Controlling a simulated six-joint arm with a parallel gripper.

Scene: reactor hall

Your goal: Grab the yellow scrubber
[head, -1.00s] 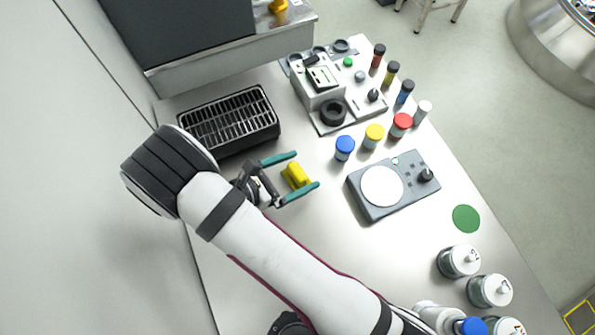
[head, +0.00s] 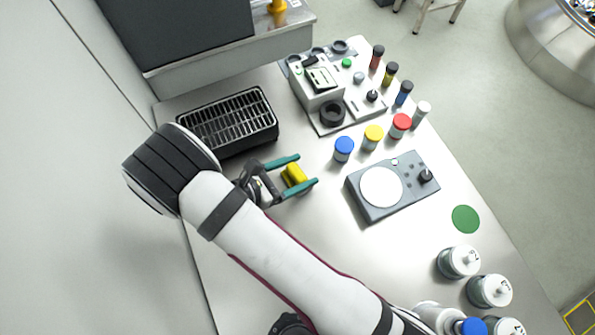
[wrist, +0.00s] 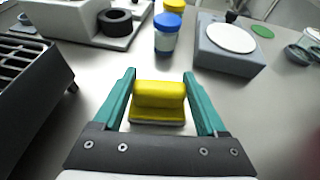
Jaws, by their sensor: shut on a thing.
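The yellow scrubber (head: 296,174) is on the steel bench, between the teal fingers of my gripper (head: 307,169). The wrist view shows it as a yellow block (wrist: 160,95) with a rounded top and a thin grey base. My gripper (wrist: 160,74) is shut on it, with one finger against each side. The scrubber looks upright and at bench level; I cannot tell whether its base touches the bench.
A black slotted rack (head: 228,120) stands close behind my gripper. Blue-, yellow- and red-capped jars (head: 344,149) and a grey device with a white plate (head: 393,186) are to the right. Lidded jars (head: 459,262) stand lower right. Bench just below the scrubber is clear.

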